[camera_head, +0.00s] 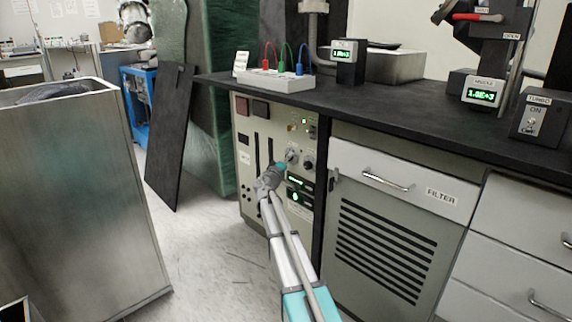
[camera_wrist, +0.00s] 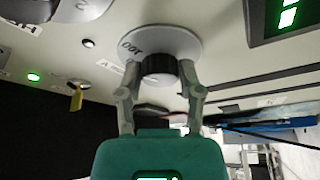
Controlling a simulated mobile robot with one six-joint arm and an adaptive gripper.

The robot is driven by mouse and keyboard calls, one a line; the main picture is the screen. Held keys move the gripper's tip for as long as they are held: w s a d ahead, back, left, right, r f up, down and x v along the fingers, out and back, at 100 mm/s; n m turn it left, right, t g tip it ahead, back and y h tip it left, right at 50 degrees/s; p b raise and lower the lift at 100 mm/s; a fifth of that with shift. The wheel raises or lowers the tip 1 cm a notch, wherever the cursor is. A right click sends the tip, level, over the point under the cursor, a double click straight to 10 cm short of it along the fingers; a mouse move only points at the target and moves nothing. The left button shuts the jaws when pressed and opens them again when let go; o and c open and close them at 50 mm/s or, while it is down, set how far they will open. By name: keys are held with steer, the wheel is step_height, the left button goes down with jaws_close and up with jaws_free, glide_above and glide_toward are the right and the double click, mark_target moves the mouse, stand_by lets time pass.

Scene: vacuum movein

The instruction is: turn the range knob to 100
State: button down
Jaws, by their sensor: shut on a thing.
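The range knob (camera_wrist: 160,68) is a dark round knob on a pale dial plate (camera_wrist: 185,42) set in the light panel. An upside-down "100" shows on the plate, left of the knob in the wrist view. My gripper (camera_wrist: 160,85) is shut on the knob, one finger on each side. The exact angle of the knob's pointer cannot be told. In the head view my gripper (camera_head: 280,168) reaches up to the control panel (camera_head: 248,190), at the left dial (camera_head: 292,155).
A second dark knob (camera_head: 308,164) sits close to the right. A yellow key switch (camera_wrist: 77,97) and a lit green lamp (camera_wrist: 33,77) are on the same panel. Green displays (camera_head: 296,181) lie below. The black countertop (camera_head: 420,95) overhangs the panel; a metal bin (camera_head: 75,190) stands left.

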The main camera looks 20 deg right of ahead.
steer(key=shift+m, duration=0.4)
steer(key=shift+c, duration=1.3)
jaws_free()
